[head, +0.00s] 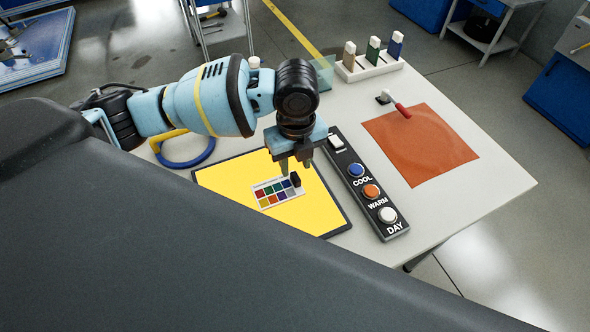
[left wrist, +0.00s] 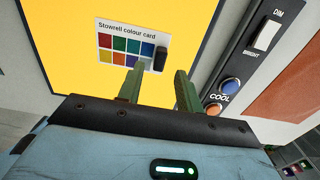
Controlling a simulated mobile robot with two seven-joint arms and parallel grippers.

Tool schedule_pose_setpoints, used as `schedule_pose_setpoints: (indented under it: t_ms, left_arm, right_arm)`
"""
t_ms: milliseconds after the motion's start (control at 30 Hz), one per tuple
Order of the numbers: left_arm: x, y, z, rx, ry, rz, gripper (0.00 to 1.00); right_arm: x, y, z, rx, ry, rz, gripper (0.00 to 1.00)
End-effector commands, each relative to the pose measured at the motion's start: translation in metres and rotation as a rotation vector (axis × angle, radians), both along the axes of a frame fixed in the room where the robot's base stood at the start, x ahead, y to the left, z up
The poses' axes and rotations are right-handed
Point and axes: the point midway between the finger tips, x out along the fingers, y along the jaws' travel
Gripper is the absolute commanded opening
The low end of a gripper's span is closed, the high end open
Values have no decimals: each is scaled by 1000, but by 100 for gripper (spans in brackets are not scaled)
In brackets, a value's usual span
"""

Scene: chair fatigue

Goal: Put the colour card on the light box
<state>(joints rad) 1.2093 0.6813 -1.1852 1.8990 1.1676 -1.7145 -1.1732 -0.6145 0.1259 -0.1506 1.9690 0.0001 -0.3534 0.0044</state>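The colour card (head: 270,197), white with rows of coloured patches and a black grip block (head: 295,180) at one end, lies on the glowing yellow light box (head: 226,178). The card (left wrist: 118,46) and its block (left wrist: 160,58) also show in the left wrist view, flat on the yellow panel (left wrist: 62,40). My left gripper (head: 296,167) is just above the block end of the card. Its fingers (left wrist: 158,88) are apart with nothing between them. My right gripper is not in view.
A black control strip (head: 371,190) with a switch and buttons lies right of the light box. Beyond it are an orange mat (head: 425,145), a red-handled tool (head: 402,109) and a rack of coloured blocks (head: 368,70). A large dark grey shape hides the lower left.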

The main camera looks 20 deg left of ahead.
Motion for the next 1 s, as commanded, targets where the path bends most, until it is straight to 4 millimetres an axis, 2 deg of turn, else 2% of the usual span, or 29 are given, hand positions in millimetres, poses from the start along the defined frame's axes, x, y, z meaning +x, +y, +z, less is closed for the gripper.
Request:
schedule_pose_setpoints:
  t_ms: [33, 200, 400, 600, 1000]
  left_arm:
    - [1, 0, 14, -1, -6, -1, 36]
    - [1, -1, 48, -1, -6, 0, 36]
    - [0, -1, 74, -1, -2, 0, 36]
    - [0, 0, 83, -1, 1, 0, 36]
    - [0, 0, 83, 0, 1, 0, 36]
  right_arm:
    - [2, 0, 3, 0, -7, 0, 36]
    - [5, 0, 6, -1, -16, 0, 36]
    - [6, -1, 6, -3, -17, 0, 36]
    - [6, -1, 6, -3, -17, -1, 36]
    - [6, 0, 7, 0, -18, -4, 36]
